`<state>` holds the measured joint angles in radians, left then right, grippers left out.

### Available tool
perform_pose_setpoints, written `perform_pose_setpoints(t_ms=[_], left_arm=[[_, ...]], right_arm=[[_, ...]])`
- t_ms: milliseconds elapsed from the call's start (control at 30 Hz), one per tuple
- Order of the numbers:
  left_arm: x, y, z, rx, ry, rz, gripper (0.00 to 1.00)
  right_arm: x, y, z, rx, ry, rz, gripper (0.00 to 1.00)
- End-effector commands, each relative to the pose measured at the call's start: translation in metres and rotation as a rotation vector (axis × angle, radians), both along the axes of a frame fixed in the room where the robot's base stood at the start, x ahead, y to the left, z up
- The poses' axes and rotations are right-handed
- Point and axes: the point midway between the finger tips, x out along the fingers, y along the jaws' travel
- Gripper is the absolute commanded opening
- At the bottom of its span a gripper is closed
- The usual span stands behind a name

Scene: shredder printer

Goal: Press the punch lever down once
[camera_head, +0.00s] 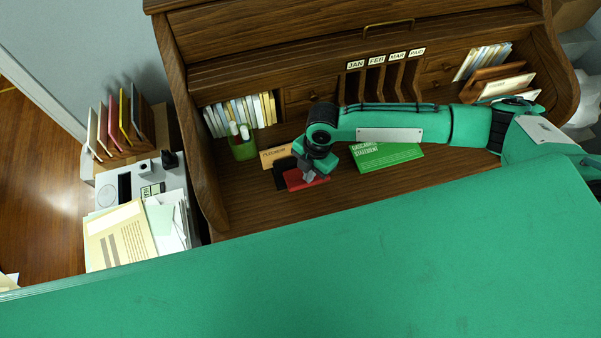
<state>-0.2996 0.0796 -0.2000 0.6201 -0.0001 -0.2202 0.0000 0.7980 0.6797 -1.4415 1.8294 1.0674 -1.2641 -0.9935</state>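A small red block-like thing (306,180) with a black part (285,174) beside it rests on the wooden desk. It seems to be the punch, but its lever cannot be made out. My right gripper (307,172) points down at the red part, over it or touching it; I cannot tell which. The wrist hides the fingers' far side, and whether they are open or shut is unclear. My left gripper is not in view.
A green pen cup (242,147) and a tan card (275,156) are left of my gripper. A green booklet (387,155) lies under my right forearm. Month-labelled slots (375,80) stand behind. A grey machine with papers (120,237) is left of the wooden desk (240,205).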

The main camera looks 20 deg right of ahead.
Motion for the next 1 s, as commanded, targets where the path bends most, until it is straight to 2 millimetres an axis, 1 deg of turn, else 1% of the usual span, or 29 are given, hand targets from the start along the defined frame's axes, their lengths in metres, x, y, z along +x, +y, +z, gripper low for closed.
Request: perform_pose_setpoints(t_ms=[33,567,833,1000], left_arm=[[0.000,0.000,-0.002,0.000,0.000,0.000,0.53],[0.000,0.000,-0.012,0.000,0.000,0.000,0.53],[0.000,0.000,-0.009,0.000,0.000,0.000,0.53],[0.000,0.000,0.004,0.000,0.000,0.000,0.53]], right_arm=[[0.000,0.000,-0.004,-0.001,0.000,-0.001,0.00],[0.001,-0.001,-0.026,0.000,-0.001,-0.001,0.00],[0.000,-0.001,-0.022,-0.002,-0.001,-0.001,0.00],[0.000,-0.001,-0.009,-0.002,0.000,-0.001,0.00]])
